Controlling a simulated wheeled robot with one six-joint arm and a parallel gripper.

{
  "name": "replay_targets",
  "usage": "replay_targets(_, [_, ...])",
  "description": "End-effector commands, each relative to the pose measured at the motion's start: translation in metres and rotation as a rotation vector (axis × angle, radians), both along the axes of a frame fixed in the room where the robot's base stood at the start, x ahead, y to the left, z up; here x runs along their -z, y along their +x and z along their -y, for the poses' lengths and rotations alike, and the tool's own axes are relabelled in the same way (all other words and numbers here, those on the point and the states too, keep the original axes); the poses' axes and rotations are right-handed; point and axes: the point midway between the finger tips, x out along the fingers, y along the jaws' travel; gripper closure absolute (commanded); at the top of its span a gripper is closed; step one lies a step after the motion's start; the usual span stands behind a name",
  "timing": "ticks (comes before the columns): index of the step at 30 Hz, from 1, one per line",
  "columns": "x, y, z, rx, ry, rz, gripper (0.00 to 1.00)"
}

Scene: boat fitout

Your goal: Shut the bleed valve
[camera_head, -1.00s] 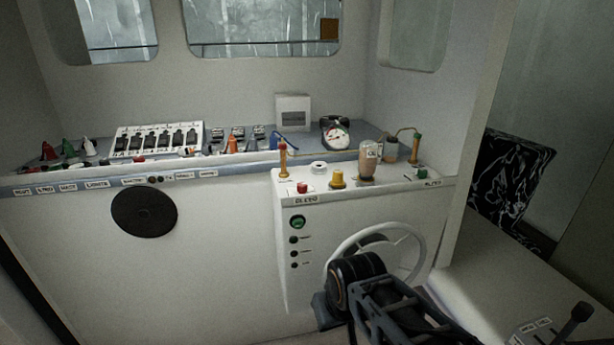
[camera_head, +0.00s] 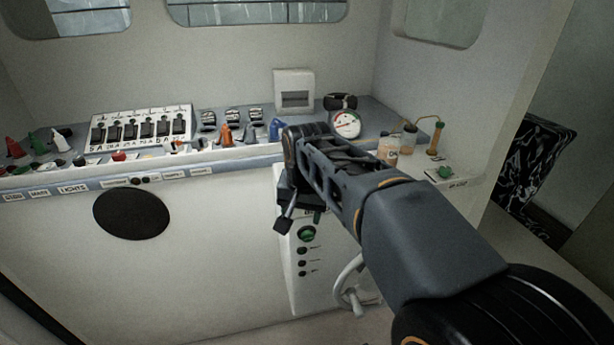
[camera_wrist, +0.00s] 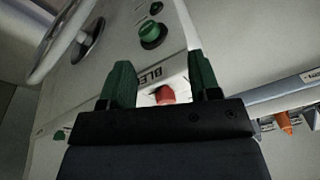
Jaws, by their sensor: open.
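The bleed valve appears to be the red knob (camera_wrist: 165,94) in the wrist view, on the white box beside an upside-down label starting "BLE" (camera_wrist: 151,76). My gripper (camera_wrist: 159,68) is open, its two green fingers on either side of the knob in the picture. I cannot tell whether they touch it; the dark gripper body covers part of the knob. In the head view my gripper (camera_head: 300,218) hangs at the box's front left edge, and my arm hides the knob.
A green button (camera_head: 307,234) is on the box front, above several small dark knobs. A gauge (camera_head: 346,124), a green knob (camera_head: 445,172) and a switch panel (camera_head: 140,128) stand around.

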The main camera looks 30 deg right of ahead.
Motion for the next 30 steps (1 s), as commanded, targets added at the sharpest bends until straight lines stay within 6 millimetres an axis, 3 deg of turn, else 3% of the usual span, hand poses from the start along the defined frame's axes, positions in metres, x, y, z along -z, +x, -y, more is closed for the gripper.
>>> replay_targets(1, [-0.026, 0.014, 0.008, 0.091, 0.014, -0.021, 0.43])
replay_targets(6, [-0.081, 0.051, 0.032, 0.417, 0.055, -0.091, 0.43])
replay_targets(10, [-0.107, 0.069, 0.048, 0.605, 0.070, -0.129, 0.43])
replay_targets(14, [-0.119, 0.079, 0.057, 0.720, 0.077, -0.153, 0.43])
replay_targets(20, [-0.107, 0.083, 0.061, 0.775, 0.080, -0.165, 0.43])
replay_targets(30, [-0.042, 0.082, 0.061, 0.773, 0.080, -0.165, 0.43])
